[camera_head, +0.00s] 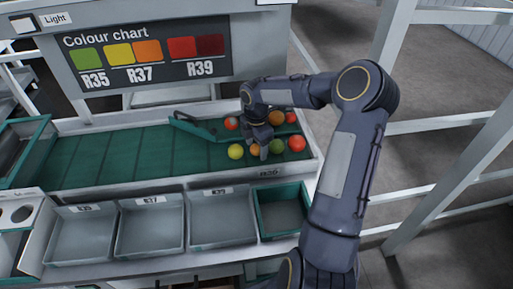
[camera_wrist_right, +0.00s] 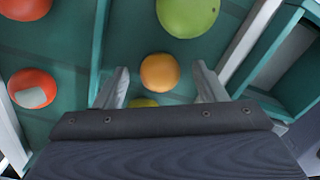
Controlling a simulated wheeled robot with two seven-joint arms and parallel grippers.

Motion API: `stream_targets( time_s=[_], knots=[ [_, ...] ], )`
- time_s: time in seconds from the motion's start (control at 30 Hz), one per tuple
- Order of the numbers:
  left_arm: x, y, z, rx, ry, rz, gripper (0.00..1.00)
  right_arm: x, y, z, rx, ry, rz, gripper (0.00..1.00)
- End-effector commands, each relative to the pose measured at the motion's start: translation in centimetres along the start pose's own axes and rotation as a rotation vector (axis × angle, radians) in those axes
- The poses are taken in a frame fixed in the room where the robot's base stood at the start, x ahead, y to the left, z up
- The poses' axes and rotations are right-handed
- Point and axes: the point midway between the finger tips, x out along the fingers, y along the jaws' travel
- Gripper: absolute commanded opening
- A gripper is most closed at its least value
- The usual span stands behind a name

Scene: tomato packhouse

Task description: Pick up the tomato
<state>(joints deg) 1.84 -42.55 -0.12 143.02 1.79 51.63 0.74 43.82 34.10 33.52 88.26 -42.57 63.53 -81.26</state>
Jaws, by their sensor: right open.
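Several tomatoes lie on the green belt. In the front row of the head view are a yellow one (camera_head: 235,152), an orange one (camera_head: 255,150), a green one (camera_head: 277,147) and a red one (camera_head: 297,143). My right gripper (camera_head: 261,148) is over this row, partly hiding the orange one. In the right wrist view its open fingers (camera_wrist_right: 161,82) stand on either side of the orange tomato (camera_wrist_right: 160,71), with no visible grip. The green tomato (camera_wrist_right: 188,14) lies beyond it, and the yellow one (camera_wrist_right: 143,102) is mostly hidden by the gripper body. My left gripper is not in view.
Behind the row are a red tomato with a pale patch (camera_wrist_right: 33,90) and others by a green divider bar (camera_head: 196,126). Grey bins (camera_head: 150,228) and a green-rimmed crate (camera_head: 258,222) line the front. The belt's left part (camera_head: 90,157) is clear. A colour chart (camera_head: 145,52) stands behind.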

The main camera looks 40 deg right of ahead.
Motion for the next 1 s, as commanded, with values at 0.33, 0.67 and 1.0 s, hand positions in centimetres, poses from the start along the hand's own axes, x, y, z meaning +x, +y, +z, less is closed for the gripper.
stream_targets(
  time_s=[0.33,0.67,1.0],
  knots=[
    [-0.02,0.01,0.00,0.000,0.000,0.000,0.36,0.40,0.01,0.00,0.001,-0.001,0.001,0.55],
    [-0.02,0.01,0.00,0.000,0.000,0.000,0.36,0.37,0.00,0.00,0.001,-0.001,0.001,0.28],
    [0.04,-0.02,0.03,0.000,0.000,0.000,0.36,-0.39,0.04,0.02,0.001,-0.001,0.002,0.27]
  ],
)
